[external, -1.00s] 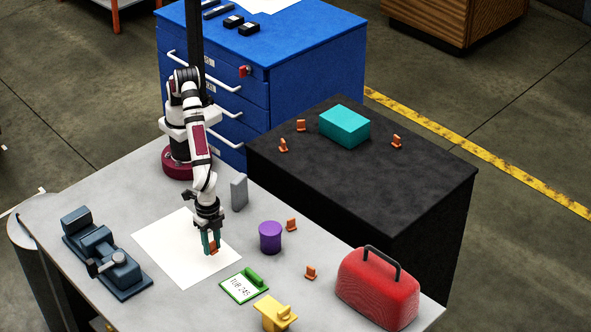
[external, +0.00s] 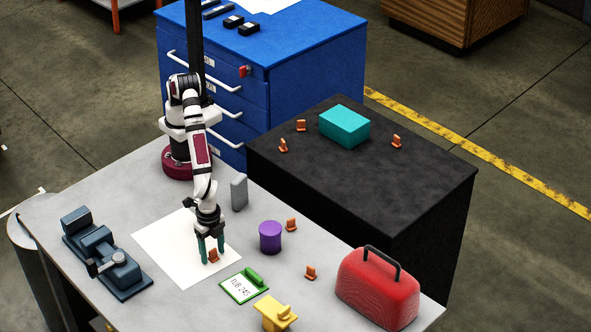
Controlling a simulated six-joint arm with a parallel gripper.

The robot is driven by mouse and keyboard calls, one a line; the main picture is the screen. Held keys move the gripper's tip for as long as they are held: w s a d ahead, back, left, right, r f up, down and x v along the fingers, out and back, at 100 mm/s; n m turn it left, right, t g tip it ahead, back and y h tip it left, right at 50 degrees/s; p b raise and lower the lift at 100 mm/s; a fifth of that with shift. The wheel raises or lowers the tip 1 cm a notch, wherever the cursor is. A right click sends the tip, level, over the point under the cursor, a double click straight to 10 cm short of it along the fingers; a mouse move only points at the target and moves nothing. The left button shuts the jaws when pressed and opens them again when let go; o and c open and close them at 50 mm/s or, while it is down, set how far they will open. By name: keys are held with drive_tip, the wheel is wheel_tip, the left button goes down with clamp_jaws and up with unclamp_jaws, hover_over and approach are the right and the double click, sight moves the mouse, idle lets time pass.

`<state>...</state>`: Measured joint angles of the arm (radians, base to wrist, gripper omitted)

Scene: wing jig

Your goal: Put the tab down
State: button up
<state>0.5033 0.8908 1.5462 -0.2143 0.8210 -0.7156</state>
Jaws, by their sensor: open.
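An orange tab (external: 213,256) stands on the white sheet (external: 172,248) on the grey table. My gripper (external: 211,251) is directly above and around it, its teal fingers open on either side and apart from the tab. More orange tabs lie elsewhere: one by the purple cylinder (external: 291,225), one nearer the red toolbox (external: 310,272), and several on the black cabinet top (external: 301,125).
A green-framed card (external: 240,289) and a yellow fixture (external: 275,313) lie in front of my gripper. A purple cylinder (external: 270,237) stands to the right, a grey block (external: 239,191) behind. A blue vise (external: 105,256) is at left, a red toolbox (external: 378,288) at right.

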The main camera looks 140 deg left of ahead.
wheel_tip(320, 180, up, 12)
drive_tip(key=s+a+r+m, duration=0.1)
drive_tip(key=s+a+r, duration=0.2)
drive_tip(key=a, duration=0.3)
drive_tip(key=s+a+r+m, duration=0.1)
drive_tip(key=s+a+r, duration=0.3)
drive_tip(key=s+a, duration=0.2)
drive_tip(key=s+a+r+m+y, duration=0.1)
drive_tip(key=s+a+r, duration=0.2)
drive_tip(key=s+a, duration=0.2)
drive_tip(key=shift+a+r, duration=0.4)
drive_tip(key=shift+a, duration=0.65)
drive_tip(key=s+a, duration=0.2)
drive_tip(key=s, duration=0.2)
drive_tip(key=s+a+f+m, duration=0.1)
drive_tip(key=s+a, duration=0.1)
drive_tip(key=s, duration=0.2)
drive_tip(key=s+a+m, duration=0.1)
drive_tip(key=s+a, duration=0.1)
drive_tip(key=s, duration=0.2)
drive_tip(key=shift+s+a+f+y, duration=0.15)
drive_tip(key=shift+s+y, duration=0.1)
drive_tip(key=shift+y, duration=0.15)
drive_tip(key=shift+c, duration=0.7)
drive_tip(key=shift+s+f+m, duration=0.15)
drive_tip(key=shift+s+m, duration=0.15)
drive_tip(key=shift+s, duration=0.1)
drive_tip(key=shift+c, duration=0.8)
